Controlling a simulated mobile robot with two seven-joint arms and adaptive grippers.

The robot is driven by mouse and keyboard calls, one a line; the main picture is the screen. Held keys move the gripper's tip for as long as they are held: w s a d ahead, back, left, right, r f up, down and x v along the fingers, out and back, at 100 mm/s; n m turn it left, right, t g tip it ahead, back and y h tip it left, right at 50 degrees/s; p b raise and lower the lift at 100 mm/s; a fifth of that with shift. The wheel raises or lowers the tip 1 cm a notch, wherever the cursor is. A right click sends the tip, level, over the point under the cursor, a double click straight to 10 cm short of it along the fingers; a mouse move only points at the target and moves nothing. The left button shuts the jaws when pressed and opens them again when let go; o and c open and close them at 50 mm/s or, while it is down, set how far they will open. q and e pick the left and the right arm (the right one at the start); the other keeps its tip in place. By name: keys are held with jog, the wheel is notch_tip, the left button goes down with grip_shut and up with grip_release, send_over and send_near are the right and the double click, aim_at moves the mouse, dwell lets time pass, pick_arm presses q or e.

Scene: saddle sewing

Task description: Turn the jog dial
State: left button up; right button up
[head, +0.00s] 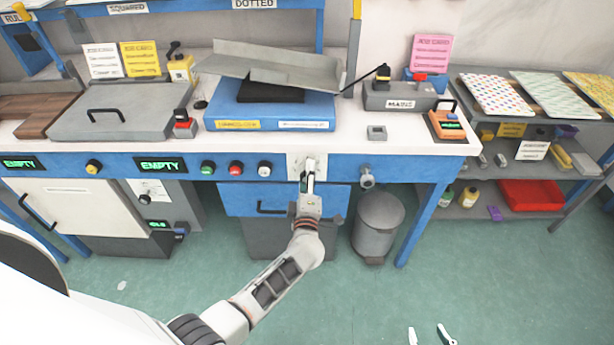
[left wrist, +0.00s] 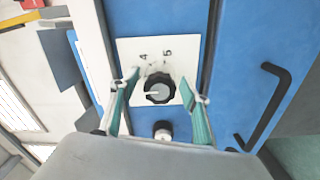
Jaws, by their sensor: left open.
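The jog dial (left wrist: 158,89) is a round black knob with a white pointer on a white plate with number marks. In the left wrist view it sits between my left gripper's spread fingers (left wrist: 160,105), apart from both. In the head view the plate (head: 295,161) is on the blue bench front, and my left gripper (head: 310,172) covers most of the dial. My left gripper is open. My right gripper (head: 429,335) shows only its two separated fingertips, low at the bottom edge, open and empty.
A white button (left wrist: 163,130) is close to the dial; red (head: 236,168) and green (head: 207,168) buttons are further left. A blue drawer with a black handle (head: 271,207) is below. A metal knob (head: 367,176) is to the right, above a grey bin (head: 378,222).

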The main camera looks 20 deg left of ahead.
pick_arm(q)
jog(key=v, duration=1.2)
jog(key=s+f+m+g+h, duration=0.2)
jog(key=s+f+m+h, duration=0.1)
jog(key=s+m, duration=0.5)
jog(key=s+f+m+g+h, duration=0.2)
jog(key=s+f+m+h, duration=0.2)
jog(key=s+m, duration=0.4)
jog(key=m+h, duration=0.1)
jog(key=m, duration=0.2)
jog(key=shift+h, duration=0.4)
jog(key=s+a+f+m+g, duration=0.1)
jog(key=s, duration=0.1)
jog(key=s+a+m, duration=0.1)
jog(key=s+a+f+m+g+y, duration=0.1)
jog(key=s, duration=0.1)
jog(key=shift+s+a+f+m+g, duration=0.3)
jog(key=shift+c, duration=0.5)
